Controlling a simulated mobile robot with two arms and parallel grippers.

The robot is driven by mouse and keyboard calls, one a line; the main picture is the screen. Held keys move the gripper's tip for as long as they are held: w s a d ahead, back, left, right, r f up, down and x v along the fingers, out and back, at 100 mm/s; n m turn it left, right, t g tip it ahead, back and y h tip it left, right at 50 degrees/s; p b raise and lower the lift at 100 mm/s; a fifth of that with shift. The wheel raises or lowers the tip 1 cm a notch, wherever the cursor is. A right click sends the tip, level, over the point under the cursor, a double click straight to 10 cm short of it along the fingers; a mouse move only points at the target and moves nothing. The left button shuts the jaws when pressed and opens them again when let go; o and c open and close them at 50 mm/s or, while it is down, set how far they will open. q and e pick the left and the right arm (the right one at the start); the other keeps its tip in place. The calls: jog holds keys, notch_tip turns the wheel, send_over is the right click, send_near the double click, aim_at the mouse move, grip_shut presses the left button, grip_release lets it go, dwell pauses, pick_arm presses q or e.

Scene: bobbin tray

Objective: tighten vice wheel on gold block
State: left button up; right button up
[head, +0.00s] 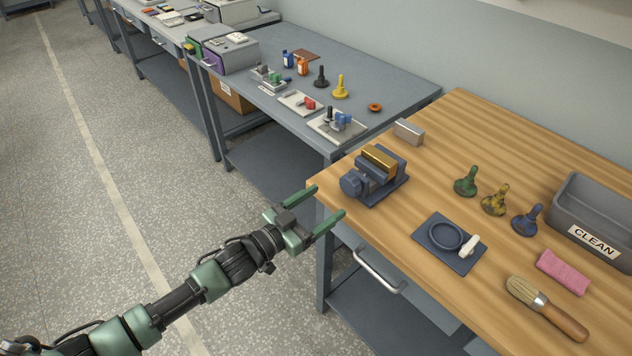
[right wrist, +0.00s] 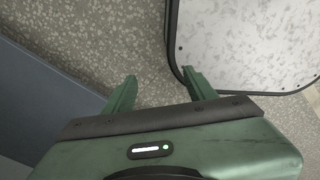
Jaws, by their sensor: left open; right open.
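A dark grey vice (head: 378,184) stands near the left corner of the wooden bench. A gold block (head: 380,157) sits in the top of the vice, between its jaws. The round dark vice wheel (head: 351,184) is on the vice's left side, facing my left arm. My left gripper (head: 329,201) is open and empty, just off the bench's left corner, with its fingers pointing toward the vice and the wheel a short way beyond them. My right gripper (right wrist: 157,88) shows only in the right wrist view, open and empty above the speckled floor.
Behind the vice lies a silver block (head: 408,132). To its right are green, yellow and blue stamp-like pieces, a dark mat (head: 450,243) with a ring, a pink cloth (head: 563,272), a brush (head: 546,308) and a grey CLEAN bin (head: 598,217). A drawer handle (head: 380,272) juts from the bench front.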

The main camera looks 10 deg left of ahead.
aim_at(346, 188)
pick_arm(q)
jog(key=x, duration=0.3)
jog(key=shift+d+r+p, duration=0.15)
jog(key=shift+r+p, duration=0.05)
jog(key=shift+p, duration=0.15)
jog(key=x, duration=0.3)
jog(key=shift+w+d+f, duration=0.15)
jog(key=shift+w+d, duration=0.05)
jog(key=shift+w, duration=0.05)
jog(key=shift+w+d, duration=0.2)
jog(key=shift+w, duration=0.1)
jog(key=c, duration=1.4)
jog(key=shift+o, duration=0.2)
pick_arm(e)
jog(key=shift+s+r, duration=0.55)
jog(key=shift+s, duration=0.1)
pick_arm(q)
jog(key=shift+m, duration=0.3)
jog(key=shift+m+b, duration=0.3)
jog(key=shift+m, duration=2.3)
pick_arm(e)
jog(key=shift+s+f, duration=0.1)
jog(key=shift+f, duration=0.4)
